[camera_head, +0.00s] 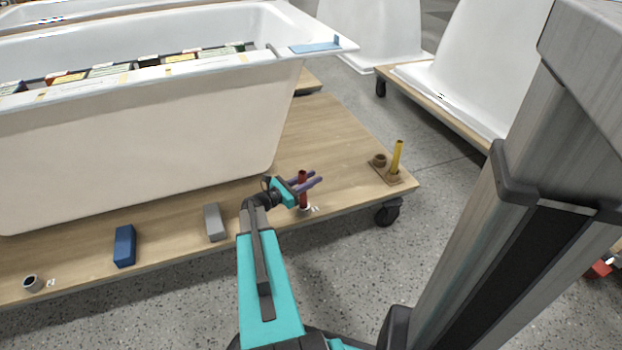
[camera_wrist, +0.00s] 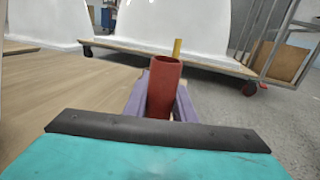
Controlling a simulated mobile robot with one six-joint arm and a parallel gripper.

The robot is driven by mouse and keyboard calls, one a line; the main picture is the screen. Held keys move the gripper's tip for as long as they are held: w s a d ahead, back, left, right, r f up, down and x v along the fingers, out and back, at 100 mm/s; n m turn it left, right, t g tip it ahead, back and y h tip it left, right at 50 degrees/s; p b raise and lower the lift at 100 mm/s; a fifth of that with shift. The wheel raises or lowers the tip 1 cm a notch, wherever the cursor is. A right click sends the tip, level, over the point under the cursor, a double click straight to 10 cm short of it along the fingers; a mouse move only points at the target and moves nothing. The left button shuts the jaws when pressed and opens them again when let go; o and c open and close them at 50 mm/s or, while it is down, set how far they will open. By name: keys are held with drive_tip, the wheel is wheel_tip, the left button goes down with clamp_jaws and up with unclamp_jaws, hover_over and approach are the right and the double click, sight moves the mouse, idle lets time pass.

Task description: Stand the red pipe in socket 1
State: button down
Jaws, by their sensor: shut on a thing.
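The red pipe (camera_head: 302,189) is upright between the two purple fingers of my gripper (camera_head: 316,180), which is shut on it near the front edge of the wooden cart. In the wrist view the red pipe (camera_wrist: 163,88) shows its open top between the fingers (camera_wrist: 160,104). The pipe's lower end is at a small pale socket (camera_head: 304,210) with a white mark beside it; I cannot tell whether it is inside. Neither mark is clearly readable.
A white bathtub (camera_head: 150,130) fills the cart behind my gripper. A grey block (camera_head: 214,222) and a blue block (camera_head: 125,246) lie left along the front edge. A yellow pipe (camera_head: 397,156) stands in a brown holder (camera_head: 392,178) at the right corner.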

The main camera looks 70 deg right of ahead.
drive_tip(key=shift+f, duration=0.25)
drive_tip(key=c, duration=1.4)
unclamp_jaws()
drive_tip(key=shift+w+a, duration=0.1)
drive_tip(key=shift+a, duration=0.05)
drive_tip(key=p+v, duration=0.4)
drive_tip(key=v, duration=0.9)
drive_tip(key=shift+a, duration=0.25)
drive_tip(key=shift+w, duration=0.15)
